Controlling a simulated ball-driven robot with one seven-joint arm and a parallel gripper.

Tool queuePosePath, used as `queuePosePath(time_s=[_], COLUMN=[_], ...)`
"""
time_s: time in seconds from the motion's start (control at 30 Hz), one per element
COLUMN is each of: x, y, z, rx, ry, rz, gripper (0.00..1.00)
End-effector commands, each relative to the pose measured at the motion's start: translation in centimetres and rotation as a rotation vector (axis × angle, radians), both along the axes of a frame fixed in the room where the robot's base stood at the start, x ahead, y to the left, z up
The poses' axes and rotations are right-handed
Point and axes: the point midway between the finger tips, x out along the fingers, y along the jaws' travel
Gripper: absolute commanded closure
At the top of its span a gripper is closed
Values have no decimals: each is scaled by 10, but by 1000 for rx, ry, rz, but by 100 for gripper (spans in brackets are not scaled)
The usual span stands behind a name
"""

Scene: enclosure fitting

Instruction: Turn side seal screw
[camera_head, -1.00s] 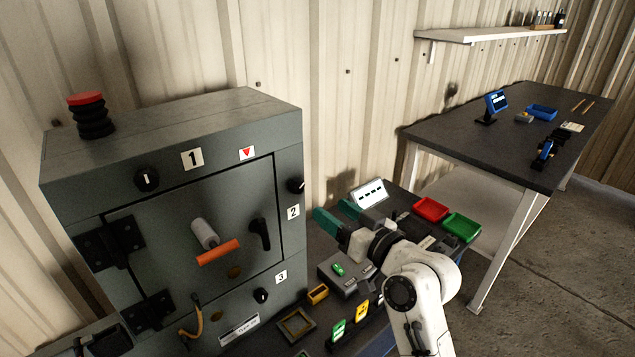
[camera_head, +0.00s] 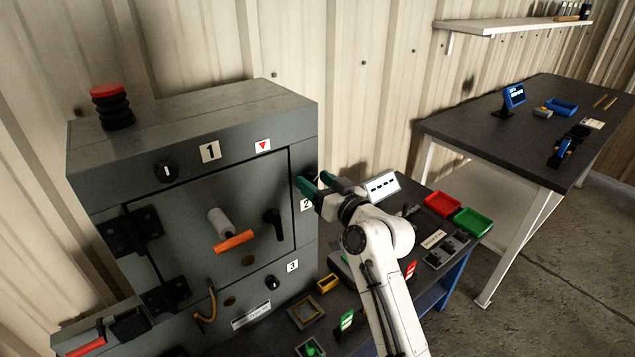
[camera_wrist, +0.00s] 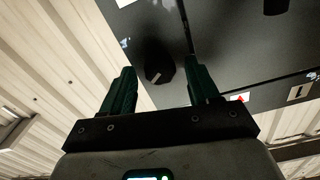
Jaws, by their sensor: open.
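The dark grey enclosure (camera_head: 190,125) stands at the left with its door shut. The side seal screw is a black knob with a pale mark, by the label 2 (camera_head: 306,204) on the front's right edge. In the head view my gripper (camera_head: 314,181) mostly hides it. In the wrist view the knob (camera_wrist: 158,64) shows ahead, between my two green fingers and apart from them. My gripper is open and empty. Its fingers point at the knob; the exact gap to it cannot be told.
Knob 1 (camera_head: 166,171), knob 3 (camera_head: 272,282), a black door handle (camera_head: 274,226) and an orange-ended grip (camera_head: 233,241) are on the enclosure.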

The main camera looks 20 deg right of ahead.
Motion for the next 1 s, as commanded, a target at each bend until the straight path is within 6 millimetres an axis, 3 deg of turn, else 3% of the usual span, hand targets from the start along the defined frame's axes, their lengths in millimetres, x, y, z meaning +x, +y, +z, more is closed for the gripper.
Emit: queuePosePath(time_s=[0.1, 0.7, 1.0], x=[0, 0, 0], y=[0, 0, 0], z=[0, 0, 0], rx=[0, 1, 41], ry=[0, 0, 14], rz=[0, 0, 0], gripper=[40, 96, 96])
